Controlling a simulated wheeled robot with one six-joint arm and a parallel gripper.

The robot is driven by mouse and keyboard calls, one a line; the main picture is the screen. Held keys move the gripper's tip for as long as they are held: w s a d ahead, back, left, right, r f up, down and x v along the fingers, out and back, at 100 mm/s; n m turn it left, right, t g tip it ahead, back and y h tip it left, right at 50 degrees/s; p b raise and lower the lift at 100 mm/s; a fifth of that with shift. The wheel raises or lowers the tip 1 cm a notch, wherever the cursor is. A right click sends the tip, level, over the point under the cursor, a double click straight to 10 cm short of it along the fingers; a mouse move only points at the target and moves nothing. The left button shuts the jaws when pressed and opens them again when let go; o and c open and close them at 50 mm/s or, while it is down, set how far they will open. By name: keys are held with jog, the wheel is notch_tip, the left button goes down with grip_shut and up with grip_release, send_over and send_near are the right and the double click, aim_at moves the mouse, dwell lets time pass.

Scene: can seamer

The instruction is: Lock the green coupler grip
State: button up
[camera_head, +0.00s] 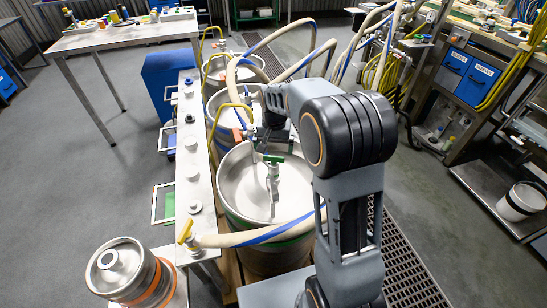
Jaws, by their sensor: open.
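The green coupler grip (273,159) sits on top of a metal coupler (272,178) that stands upright at the middle of the nearest keg's top (234,182). My gripper (262,147) is open, just behind and above the green grip in the picture. My forearm and wrist partly hide its fingers. I cannot tell whether a finger touches the grip, and nothing shows held between the fingers.
More kegs (216,70) with beige and blue hoses stand behind. A narrow metal shelf (190,155) with small fittings runs along the left. A yellow-handled fitting (186,232) ends a hose at front left. A small keg (122,265) stands nearby.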

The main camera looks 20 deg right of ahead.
aim_at(274, 156)
jog(key=shift+f, duration=2.15)
jog(key=c, duration=0.9)
jog(key=m+p, duration=0.1)
jog(key=m, duration=0.2)
jog(key=shift+m, duration=0.4)
jog(key=shift+m+p, duration=0.6)
jog(key=shift+m, duration=1.8)
